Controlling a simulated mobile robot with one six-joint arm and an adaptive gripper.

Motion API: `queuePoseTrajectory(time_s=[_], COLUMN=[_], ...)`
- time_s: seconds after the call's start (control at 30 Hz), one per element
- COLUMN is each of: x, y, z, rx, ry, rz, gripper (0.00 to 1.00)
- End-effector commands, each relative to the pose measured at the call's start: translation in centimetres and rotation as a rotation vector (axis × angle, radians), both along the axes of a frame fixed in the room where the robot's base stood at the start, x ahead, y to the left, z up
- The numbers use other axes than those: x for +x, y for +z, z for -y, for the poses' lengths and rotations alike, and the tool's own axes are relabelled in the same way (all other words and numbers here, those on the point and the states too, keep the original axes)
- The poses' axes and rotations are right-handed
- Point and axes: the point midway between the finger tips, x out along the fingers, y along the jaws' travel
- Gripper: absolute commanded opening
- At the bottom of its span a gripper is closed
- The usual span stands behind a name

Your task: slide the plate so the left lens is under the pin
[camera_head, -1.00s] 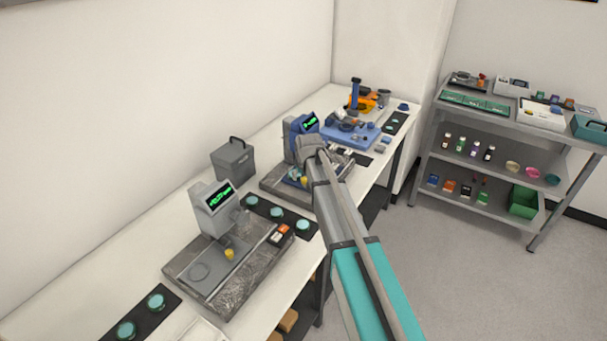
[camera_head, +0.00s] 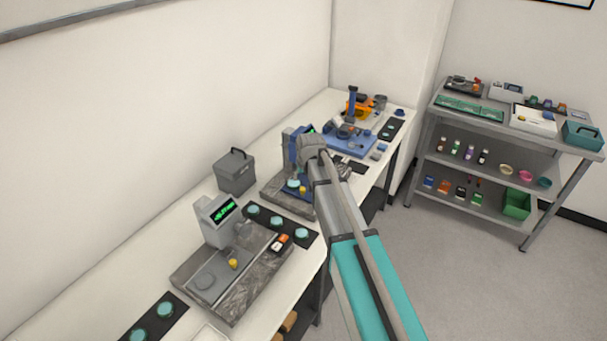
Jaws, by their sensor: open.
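The pin and the plate's right part cannot be made out. My arm reaches in from the lower right, and its grey end joint is in front of this instrument. My gripper is hidden behind that joint, so its contact with the plate cannot be seen.
A grey instrument (camera_head: 217,218) on a stone base stands nearer on the bench. A dark strip with teal discs (camera_head: 275,222) lies between the two instruments. A grey box (camera_head: 236,171) stands by the wall. Another blue instrument (camera_head: 345,133) is farther back. A shelf cart (camera_head: 560,150) stands right.

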Motion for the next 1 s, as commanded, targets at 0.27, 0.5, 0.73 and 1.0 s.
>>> queuePoseTrajectory(time_s=[0.27, 0.5, 0.73, 1.0], x=[-0.7, -2.4, -4.6, -7.5], y=[1.9, 0.3, -1.4, -3.5], z=[0.1, 0.9, 1.8, 3.0], rx=[0.000, -0.003, -0.007, -0.011], ry=[0.000, -0.009, -0.021, -0.037], rz=[0.000, -0.023, -0.054, -0.094], gripper=[0.68, 0.68, 0.68, 0.68])
